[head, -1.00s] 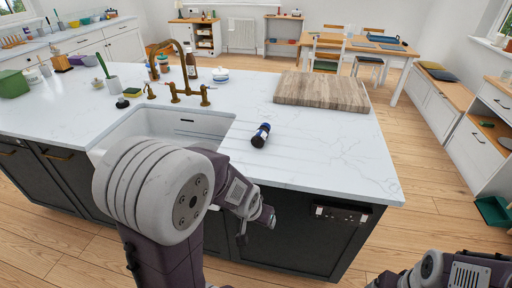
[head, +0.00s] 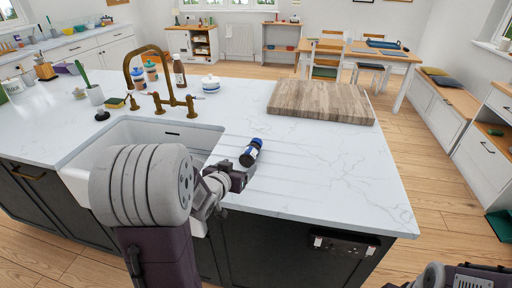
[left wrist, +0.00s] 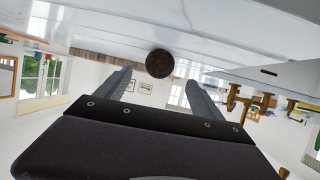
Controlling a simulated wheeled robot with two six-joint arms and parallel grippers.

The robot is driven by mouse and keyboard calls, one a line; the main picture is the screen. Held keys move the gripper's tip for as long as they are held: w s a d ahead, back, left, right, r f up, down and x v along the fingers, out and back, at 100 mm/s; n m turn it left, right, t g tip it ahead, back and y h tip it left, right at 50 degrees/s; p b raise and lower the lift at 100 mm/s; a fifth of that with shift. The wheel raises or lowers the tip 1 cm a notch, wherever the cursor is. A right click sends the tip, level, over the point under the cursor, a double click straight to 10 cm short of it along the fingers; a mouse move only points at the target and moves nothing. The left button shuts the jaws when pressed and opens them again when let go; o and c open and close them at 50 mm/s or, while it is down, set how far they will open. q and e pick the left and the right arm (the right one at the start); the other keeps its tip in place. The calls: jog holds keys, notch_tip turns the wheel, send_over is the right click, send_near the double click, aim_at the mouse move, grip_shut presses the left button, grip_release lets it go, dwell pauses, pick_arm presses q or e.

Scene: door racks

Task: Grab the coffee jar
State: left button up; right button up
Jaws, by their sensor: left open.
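The coffee jar (head: 250,154) is a small dark jar with a blue lid. It lies on its side on the white counter, right of the sink, with its lid pointing away from me. My left gripper (head: 239,178) is just on the near side of it, low at the counter's front edge. In the left wrist view, the jar's round brown end (left wrist: 159,64) shows between and beyond the two spread fingers (left wrist: 160,82). The fingers are open and empty. My right arm shows only in part at the lower right, and its gripper is out of view.
The sink (head: 140,135) and brass tap (head: 165,100) are left of the jar. A wooden board (head: 320,102) lies behind it to the right. A brown bottle (head: 179,71) and white lidded pot (head: 211,85) stand farther back. Counter right of the jar is clear.

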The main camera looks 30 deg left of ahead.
aim_at(246, 162)
pick_arm(q)
jog(key=b+x, duration=0.1)
jog(key=x, duration=0.7)
jog(key=shift+w+f, duration=0.25)
jog(key=shift+f, duration=0.1)
jog(key=shift+s+r, duration=0.1)
jog(key=shift+c, duration=0.6)
jog(key=c, duration=1.6)
